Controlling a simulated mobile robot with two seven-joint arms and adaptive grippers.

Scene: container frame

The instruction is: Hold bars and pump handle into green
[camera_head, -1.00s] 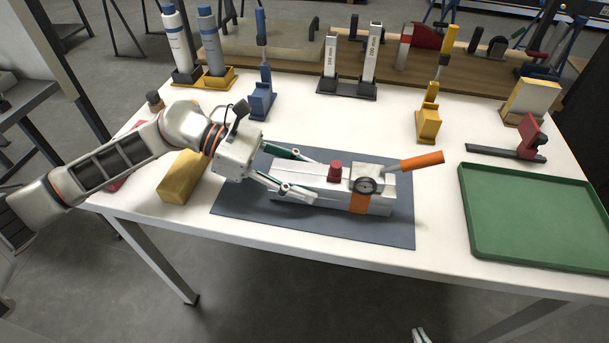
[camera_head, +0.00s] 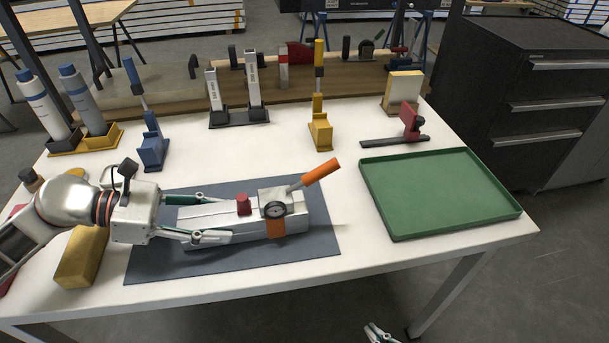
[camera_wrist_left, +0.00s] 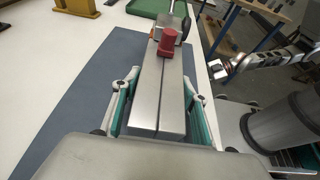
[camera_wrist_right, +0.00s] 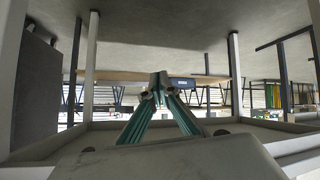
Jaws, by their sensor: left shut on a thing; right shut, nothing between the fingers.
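The silver bars (camera_head: 215,213) lie side by side on a dark blue mat (camera_head: 165,262). A device with a round gauge (camera_head: 275,209), a red knob (camera_head: 243,205) and an orange band sits at their right end. Its orange pump handle (camera_head: 320,172) tilts up to the right. The gauge's green zone is too small to make out. My left gripper (camera_head: 213,216) is shut on the bars from both sides; the left wrist view shows its fingers along the bars (camera_wrist_left: 158,95). My right gripper (camera_head: 380,333) is shut and empty, low in front of the table, and shows in the right wrist view (camera_wrist_right: 160,82).
A green tray (camera_head: 375,205) lies at the right. A yellow block (camera_head: 82,258) is by my left arm. A yellow clamp (camera_head: 320,130), a blue clamp (camera_head: 152,150) and a red clamp (camera_head: 410,118) stand behind. White tabletop is clear between mat and tray.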

